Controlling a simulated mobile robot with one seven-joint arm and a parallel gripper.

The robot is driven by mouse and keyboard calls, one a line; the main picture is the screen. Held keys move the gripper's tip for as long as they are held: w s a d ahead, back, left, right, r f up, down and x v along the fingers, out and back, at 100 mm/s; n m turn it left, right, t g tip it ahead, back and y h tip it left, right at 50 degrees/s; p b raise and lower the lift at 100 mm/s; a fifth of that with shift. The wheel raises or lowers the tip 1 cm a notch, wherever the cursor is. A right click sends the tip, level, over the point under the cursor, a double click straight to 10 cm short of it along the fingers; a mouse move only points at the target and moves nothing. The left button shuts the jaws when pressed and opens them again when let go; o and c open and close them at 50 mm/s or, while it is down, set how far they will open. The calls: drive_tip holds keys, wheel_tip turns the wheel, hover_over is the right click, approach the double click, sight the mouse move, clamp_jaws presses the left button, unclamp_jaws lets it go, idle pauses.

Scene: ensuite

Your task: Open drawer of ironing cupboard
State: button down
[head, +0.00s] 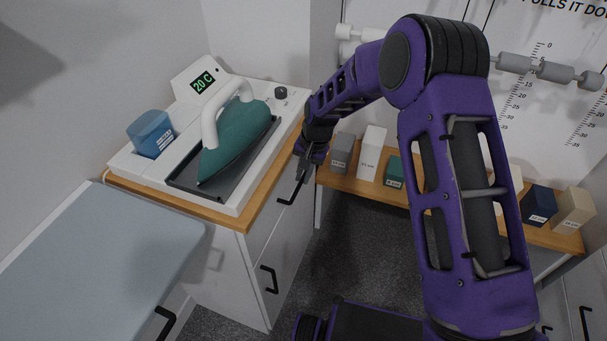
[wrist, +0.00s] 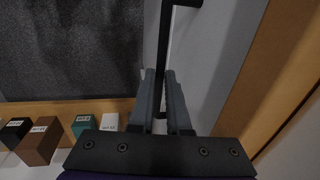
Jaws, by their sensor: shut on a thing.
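The ironing cupboard (head: 262,238) is white with a wooden top (head: 262,199) and stands left of my arm in the head view. Its front carries an upper black bar handle (head: 291,194) and a lower black handle (head: 269,281). My gripper (head: 304,163) is at the far end of the upper handle. In the wrist view, my gripper (wrist: 163,90) has its two grey fingers on either side of the black handle bar (wrist: 165,45), shut on it. The drawer front looks flush with the cupboard. My fingers partly hide the handle.
A teal iron (head: 238,140) rests on a white station (head: 150,175) beside a blue tank (head: 150,133). An ironing board (head: 95,250) fills the lower left. A low wooden shelf (head: 345,184) with several boxes runs behind my arm. Dark floor (head: 350,255) is clear before the cupboard.

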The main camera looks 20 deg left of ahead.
drive_tip(key=s+d, duration=0.1)
drive_tip(key=d, duration=2.1)
drive_tip(key=shift+s, duration=0.4)
drive_tip(key=c, duration=0.9)
unclamp_jaws()
drive_tip(key=d+r, duration=0.1)
drive_tip(key=r, duration=0.4)
drive_tip(key=d+r+p, duration=0.1)
drive_tip(key=r, duration=0.5)
drive_tip(key=d+r, duration=0.1)
drive_tip(key=r, duration=0.5)
drive_tip(key=shift+s+d, duration=0.1)
drive_tip(key=shift+d, duration=0.05)
drive_tip(key=shift+r, duration=0.1)
